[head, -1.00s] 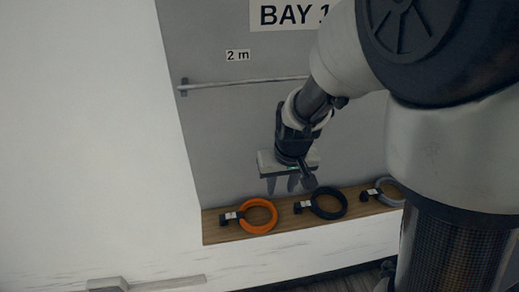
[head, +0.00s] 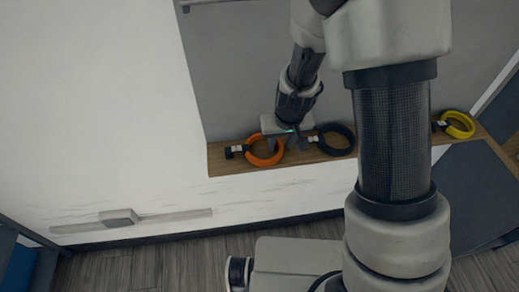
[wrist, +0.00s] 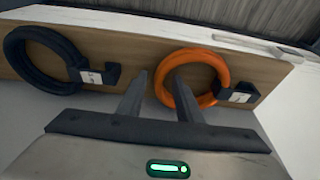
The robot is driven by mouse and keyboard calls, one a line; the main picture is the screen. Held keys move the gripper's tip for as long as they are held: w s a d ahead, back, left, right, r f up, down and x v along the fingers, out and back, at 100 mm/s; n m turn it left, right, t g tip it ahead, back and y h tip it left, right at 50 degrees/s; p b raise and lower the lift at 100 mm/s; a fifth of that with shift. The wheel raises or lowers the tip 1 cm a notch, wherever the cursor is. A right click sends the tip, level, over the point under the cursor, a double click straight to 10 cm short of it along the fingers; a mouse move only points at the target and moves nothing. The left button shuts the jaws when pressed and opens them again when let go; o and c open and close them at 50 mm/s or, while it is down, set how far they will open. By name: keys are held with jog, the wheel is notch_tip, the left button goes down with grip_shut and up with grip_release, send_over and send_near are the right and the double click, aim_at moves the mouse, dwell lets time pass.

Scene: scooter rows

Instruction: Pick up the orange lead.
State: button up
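The orange lead (head: 262,163) is a coiled ring with a black plug and white tag, lying near the left end of the wooden shelf (head: 228,167). My gripper (head: 287,148) is open and empty, pointing down at the lead's right side in the head view. In the wrist view, the orange lead (wrist: 226,72) lies just past the fingers of my gripper (wrist: 160,76). The coil's left side shows between the two fingertips, and the right finger overlaps the ring's opening. I cannot tell whether either finger touches it.
A dark lead (head: 338,154) lies close on the right of the orange one; it also shows in the wrist view (wrist: 14,58). A yellow lead (head: 460,135) is farther right. The grey wall panel stands behind the shelf. A rail (head: 175,216) crosses the white wall lower left.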

grip_shut()
jog(key=shift+r, duration=0.1)
dwell(0.3)
